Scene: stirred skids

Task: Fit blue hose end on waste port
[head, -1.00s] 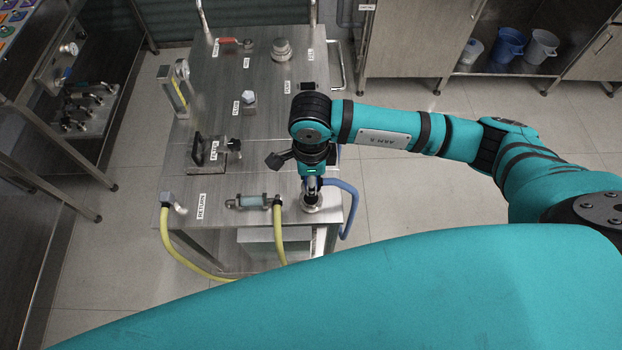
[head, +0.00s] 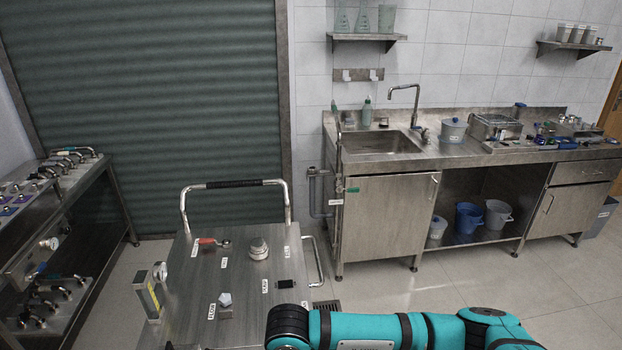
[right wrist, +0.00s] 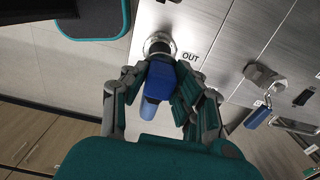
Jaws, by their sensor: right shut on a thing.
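In the right wrist view my right gripper (right wrist: 158,88) is shut on the blue hose end (right wrist: 158,82). The hose end points at a round metal port (right wrist: 158,45) on the steel skid, beside a label that reads OUT (right wrist: 190,55). The hose end meets or nearly meets the port's collar; I cannot tell whether it is seated on it. No waste label can be read here. In the head view only my right arm shows at the bottom edge; its gripper is below the picture. My left gripper is in neither view.
The skid top (head: 190,325) carries a red-handled valve (head: 208,241), a round fitting (head: 258,249) and a hex fitting (head: 225,300). A push bar (head: 235,184) rises at its far end. A sink counter (head: 375,160) stands behind; open floor lies to the right.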

